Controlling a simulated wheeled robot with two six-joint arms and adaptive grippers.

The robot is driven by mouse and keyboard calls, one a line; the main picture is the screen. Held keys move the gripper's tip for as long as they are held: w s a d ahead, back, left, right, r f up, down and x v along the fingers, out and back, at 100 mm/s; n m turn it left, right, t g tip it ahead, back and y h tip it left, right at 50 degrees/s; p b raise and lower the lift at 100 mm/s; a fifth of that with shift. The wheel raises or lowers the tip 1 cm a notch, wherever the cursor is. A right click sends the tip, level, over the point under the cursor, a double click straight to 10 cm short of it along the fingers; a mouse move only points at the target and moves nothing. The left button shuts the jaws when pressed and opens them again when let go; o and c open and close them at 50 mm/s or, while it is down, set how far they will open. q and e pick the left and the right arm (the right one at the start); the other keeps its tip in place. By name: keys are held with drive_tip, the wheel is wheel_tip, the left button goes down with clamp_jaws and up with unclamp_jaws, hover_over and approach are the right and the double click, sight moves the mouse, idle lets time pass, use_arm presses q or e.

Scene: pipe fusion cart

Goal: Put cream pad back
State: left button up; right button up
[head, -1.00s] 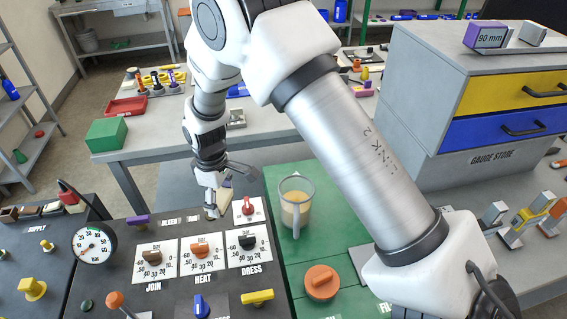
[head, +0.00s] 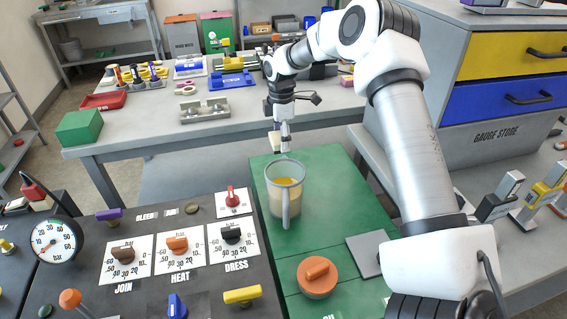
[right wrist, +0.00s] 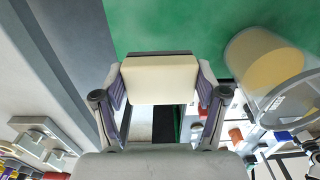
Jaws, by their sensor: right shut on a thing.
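The cream pad (right wrist: 160,80) is a pale block with a dark strip along its far edge. It is held between both fingers of my right gripper (right wrist: 160,88) in the right wrist view. In the head view the pad (head: 275,141) is a small cream shape at the tips of my right gripper (head: 281,139). The gripper hangs down near the back edge of the green board (head: 322,165), behind the clear jug. Whether the pad touches anything is not clear. My left gripper is not in view.
The clear jug (head: 287,199) with yellow contents stands on the green board; it is close to the pad's right in the wrist view (right wrist: 270,70). An orange knobbed lid (head: 318,277) and a grey plate (head: 372,253) lie in front. The control panel (head: 205,268) is left.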

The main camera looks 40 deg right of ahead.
wheel_tip(320, 180, down, 8)
drive_tip(key=shift+f, duration=0.1)
drive_tip(key=shift+s, duration=0.1)
drive_tip(key=o, duration=1.3)
drive_tip(key=shift+f, duration=0.1)
wheel_tip(320, 180, up, 12)
drive_tip(key=shift+r, duration=0.25)
